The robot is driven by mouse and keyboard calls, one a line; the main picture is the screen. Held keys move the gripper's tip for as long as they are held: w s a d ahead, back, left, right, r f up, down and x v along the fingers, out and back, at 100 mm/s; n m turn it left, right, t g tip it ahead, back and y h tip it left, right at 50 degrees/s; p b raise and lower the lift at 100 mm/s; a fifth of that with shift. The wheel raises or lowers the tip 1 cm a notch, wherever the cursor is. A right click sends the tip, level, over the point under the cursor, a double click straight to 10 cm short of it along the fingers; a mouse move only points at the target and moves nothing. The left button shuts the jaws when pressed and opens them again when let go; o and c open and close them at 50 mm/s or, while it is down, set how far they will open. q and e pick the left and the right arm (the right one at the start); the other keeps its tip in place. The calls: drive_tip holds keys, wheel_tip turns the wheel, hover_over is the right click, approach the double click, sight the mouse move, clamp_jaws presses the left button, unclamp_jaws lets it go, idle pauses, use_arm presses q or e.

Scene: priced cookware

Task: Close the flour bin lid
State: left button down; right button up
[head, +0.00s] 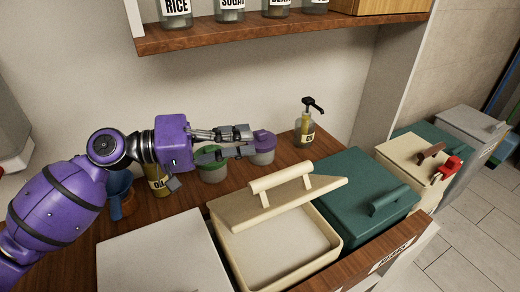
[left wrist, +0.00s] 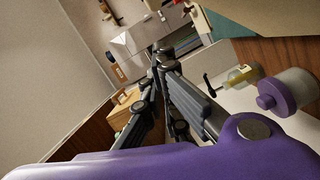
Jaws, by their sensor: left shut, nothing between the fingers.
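The cream bin (head: 232,258) stands in the counter in the head view, with pale contents showing inside; I take it as the flour bin. Its cream lid (head: 315,191) with a bar handle (head: 281,178) is raised and tilted over the rear of the opening. My left gripper (head: 248,141) is shut and empty, above the back of the counter, behind and left of the lid and apart from it. In the left wrist view its fingers (left wrist: 158,62) meet at the tips. My right gripper is not in view.
A green-lidded jar (head: 211,165), a purple-lidded jar (head: 263,148) and an oil pump bottle (head: 305,130) stand near my left gripper. A closed green bin (head: 357,190) sits right of the cream bin. A shelf (head: 225,37) of jars hangs above.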

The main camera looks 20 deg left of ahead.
sight(265, 183)
use_arm(q)
drive_tip(key=d, duration=0.1)
drive_tip(key=s+d+f, duration=0.1)
drive_tip(key=d, duration=0.1)
drive_tip(key=d+p, duration=0.1)
drive_tip(key=shift+s+d+f, duration=0.15)
drive_tip(key=shift+d+f, duration=0.1)
drive_tip(key=shift+d, duration=0.1)
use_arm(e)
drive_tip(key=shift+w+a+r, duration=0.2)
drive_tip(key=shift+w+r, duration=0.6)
